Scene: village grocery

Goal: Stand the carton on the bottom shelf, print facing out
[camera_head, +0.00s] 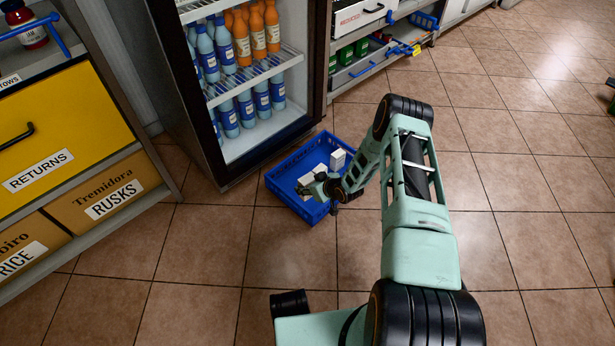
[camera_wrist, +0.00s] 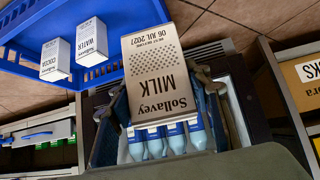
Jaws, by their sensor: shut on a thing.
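The carton (camera_wrist: 158,72), white and tan with "Sollavey MILK" and a date in dark print, fills the middle of the wrist view. My gripper (camera_wrist: 164,105) is shut on it, with dark fingers at its two sides. The printed face is towards the wrist camera and its letters read upside down there. In the head view my gripper (camera_head: 326,187) is at the blue crate (camera_head: 278,193) on the floor; which white shape there is the held carton is hard to tell.
Two white cartons, cocoa (camera_wrist: 56,60) and water (camera_wrist: 91,42), stand in the crate. Blue and orange bottles (camera_head: 258,32) fill the upper fridge shelf. A yellow returns drawer (camera_head: 60,130) is at left.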

